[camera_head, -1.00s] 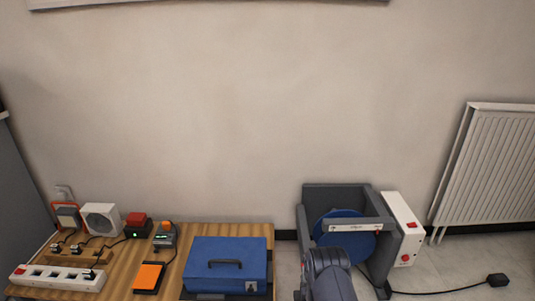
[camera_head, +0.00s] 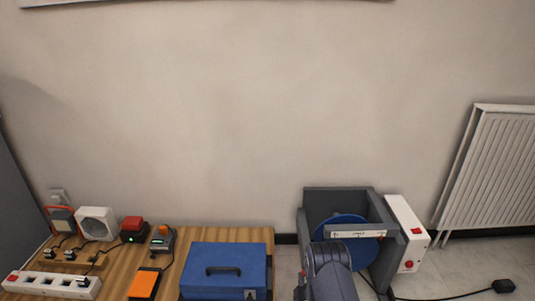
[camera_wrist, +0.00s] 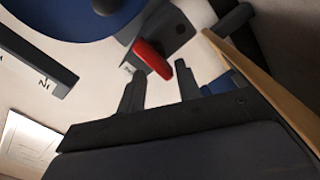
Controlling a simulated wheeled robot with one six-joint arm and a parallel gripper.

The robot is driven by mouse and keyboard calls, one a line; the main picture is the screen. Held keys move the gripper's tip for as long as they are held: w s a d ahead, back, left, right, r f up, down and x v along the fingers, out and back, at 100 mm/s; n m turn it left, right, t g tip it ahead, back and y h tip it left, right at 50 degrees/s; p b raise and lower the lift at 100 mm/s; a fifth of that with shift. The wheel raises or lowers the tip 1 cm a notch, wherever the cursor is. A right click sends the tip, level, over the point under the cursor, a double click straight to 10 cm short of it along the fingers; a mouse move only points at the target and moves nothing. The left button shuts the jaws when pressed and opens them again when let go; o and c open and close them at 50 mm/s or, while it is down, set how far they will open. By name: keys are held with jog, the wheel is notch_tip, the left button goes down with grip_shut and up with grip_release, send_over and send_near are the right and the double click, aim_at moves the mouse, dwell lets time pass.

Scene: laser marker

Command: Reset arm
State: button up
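My arm (camera_head: 333,272) shows at the bottom of the head view, in front of a grey-framed machine (camera_head: 338,194) with a blue disc. The gripper itself is not visible there. In the wrist view my gripper (camera_wrist: 159,68) has its two dark fingers apart, with nothing visibly held between them. A red part (camera_wrist: 152,59) on a grey piece shows beyond the fingertips; I cannot tell whether it is near them. The blue disc (camera_wrist: 70,20) fills the upper left of the wrist view.
A wooden table (camera_head: 200,262) at left bears a blue case (camera_head: 225,262), a power strip (camera_head: 50,285), an orange-topped pad (camera_head: 144,284) and small devices. A white box (camera_head: 407,235) adjoins the machine, its cable running right. A radiator (camera_head: 490,170) stands right.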

jog(key=shift+d+r+m, duration=0.1)
jog(key=shift+r+m, duration=0.1)
jog(key=shift+m, duration=1)
jog(key=shift+r, duration=0.1)
